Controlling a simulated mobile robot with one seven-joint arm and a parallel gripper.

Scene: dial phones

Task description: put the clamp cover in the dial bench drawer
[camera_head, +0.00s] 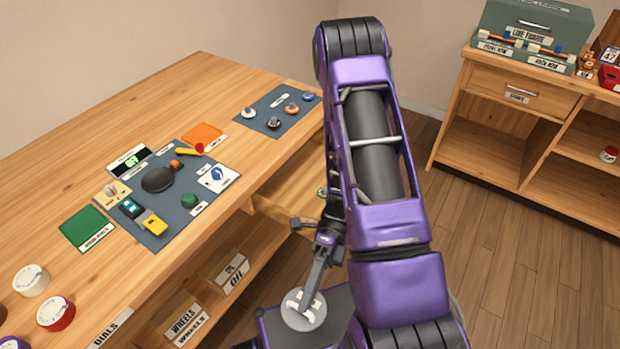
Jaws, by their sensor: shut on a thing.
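My gripper (303,301) hangs low in front of the bench, beside my purple arm. It is shut on a round grey disc (304,317), which appears to be the clamp cover. The disc is seen over the dark top of my own base, apart from the bench. Beneath the bench top a wooden drawer (285,197) stands pulled out. My arm hides its right part and much of its inside. A small greenish thing shows at the arm's edge by the drawer, too hidden to name.
The bench top (150,95) carries a grey-blue mat (170,238) with a dark rounded body and small parts, and a second mat (262,122) with several knobs. Labelled bins (183,318) sit on the shelf below. A wooden cabinet (495,135) stands at right; floor between is clear.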

